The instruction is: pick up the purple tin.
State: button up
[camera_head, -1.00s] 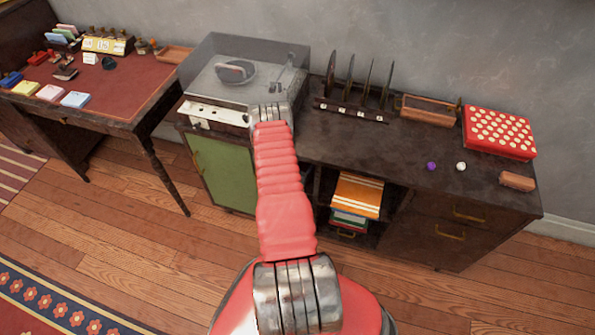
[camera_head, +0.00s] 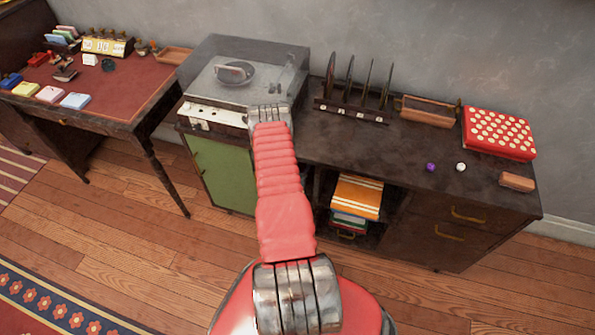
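A very small purple object (camera_head: 431,167) sits on the right part of the dark sideboard top, left of a small white ball-like object (camera_head: 461,167). It is the only purple thing I can make out there, but it is too small to tell whether it is a tin. My red arm reaches up from the bottom middle to the front of the record player. My gripper does not show; the arm ends in view at a metal joint, well left of the purple object.
On the sideboard (camera_head: 340,151) stand a record player (camera_head: 240,75) with a clear lid, a rack (camera_head: 350,108), a wooden tray (camera_head: 427,115), a red dotted case (camera_head: 498,133) and a small brown block (camera_head: 517,182). A desk (camera_head: 105,100) is at left. Bare top surrounds the purple object.

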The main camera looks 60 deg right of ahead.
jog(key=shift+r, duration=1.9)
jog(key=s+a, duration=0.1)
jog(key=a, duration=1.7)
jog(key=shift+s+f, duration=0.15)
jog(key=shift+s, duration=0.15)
